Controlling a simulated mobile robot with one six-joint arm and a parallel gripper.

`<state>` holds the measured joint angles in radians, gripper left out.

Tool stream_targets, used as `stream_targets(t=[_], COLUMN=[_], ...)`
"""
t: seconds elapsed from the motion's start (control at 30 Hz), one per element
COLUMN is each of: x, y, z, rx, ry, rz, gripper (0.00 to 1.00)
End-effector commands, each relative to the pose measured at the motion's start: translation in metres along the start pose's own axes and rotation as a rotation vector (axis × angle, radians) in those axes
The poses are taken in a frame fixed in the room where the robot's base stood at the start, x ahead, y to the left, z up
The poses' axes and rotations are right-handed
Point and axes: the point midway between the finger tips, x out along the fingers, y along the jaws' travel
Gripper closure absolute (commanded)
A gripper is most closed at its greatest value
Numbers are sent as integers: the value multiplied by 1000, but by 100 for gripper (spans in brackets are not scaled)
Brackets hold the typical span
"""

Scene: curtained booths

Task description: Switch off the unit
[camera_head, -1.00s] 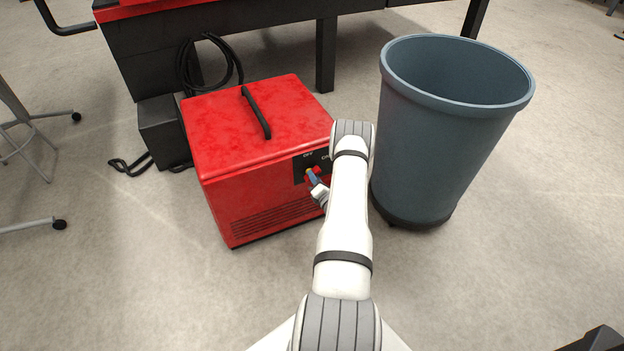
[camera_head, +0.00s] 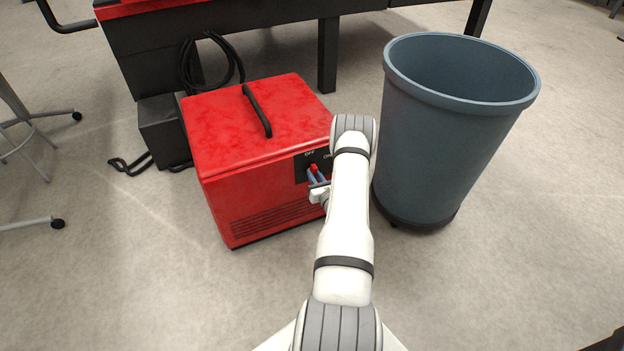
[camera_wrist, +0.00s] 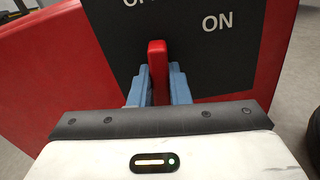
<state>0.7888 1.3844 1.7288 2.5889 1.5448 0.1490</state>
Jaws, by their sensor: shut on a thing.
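The unit (camera_head: 255,135) is a red box with a black top handle, standing on the floor. Its front has a black panel (camera_wrist: 200,45) with the words OFF and ON. A red switch lever (camera_wrist: 157,62) stands upright in the wrist view, left of the ON label and below the partly cut-off OFF label. My gripper (camera_wrist: 157,82) has its blue fingers on either side of the lever, shut on it. In the head view the lever (camera_head: 314,169) shows between the fingertips, and my arm hides the panel's right part.
A blue-grey bin (camera_head: 440,150) stands close to the right of my arm. A dark bench (camera_head: 250,45) is behind the unit. A dark box (camera_head: 160,130) and a coiled black cable (camera_head: 207,65) are at its back left. The floor in front is clear.

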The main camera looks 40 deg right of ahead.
Motion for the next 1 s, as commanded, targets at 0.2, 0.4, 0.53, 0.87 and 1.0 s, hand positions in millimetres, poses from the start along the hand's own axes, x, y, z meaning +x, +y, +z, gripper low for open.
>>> stream_targets(t=[0.2,0.4,0.53,0.87,1.0], x=[3,3,3,3,2], y=[1,1,2,2,2], z=[6,7,7,7,5], rx=[-103,-145,-154,-155,-153], ry=[-15,-16,-15,-15,-11], rz=[3,3,3,4,3], gripper=[100,100,100,100,72])
